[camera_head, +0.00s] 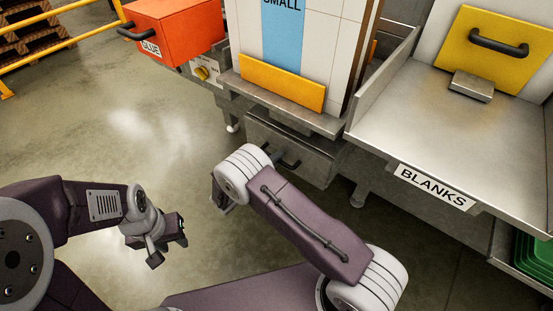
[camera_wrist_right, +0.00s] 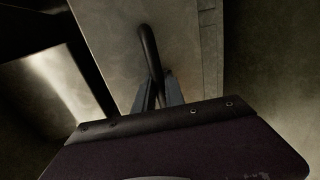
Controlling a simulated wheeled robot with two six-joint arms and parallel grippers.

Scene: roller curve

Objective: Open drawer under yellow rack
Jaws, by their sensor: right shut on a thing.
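The steel drawer (camera_head: 318,160) is under the shelf with the yellow rack (camera_head: 281,83). Its dark bar handle (camera_head: 291,163) is partly hidden by my right wrist. In the right wrist view, my right gripper (camera_wrist_right: 160,88) is shut on the handle (camera_wrist_right: 149,48), with one finger on each side of the bar. The drawer front (camera_wrist_right: 112,30) fills the upper middle of that view. I cannot tell for sure whether the drawer stands out from its housing. My left gripper (camera_head: 170,247) hangs empty over the floor, its fingers apart.
A steel table labelled BLANKS (camera_head: 433,187) stands at right, with a yellow panel (camera_head: 486,47) on it and green crates (camera_head: 535,262) below. An orange GLUE box (camera_head: 177,30) is at upper left. A yellow rail (camera_head: 60,45) is behind. The floor (camera_head: 130,140) at left is clear.

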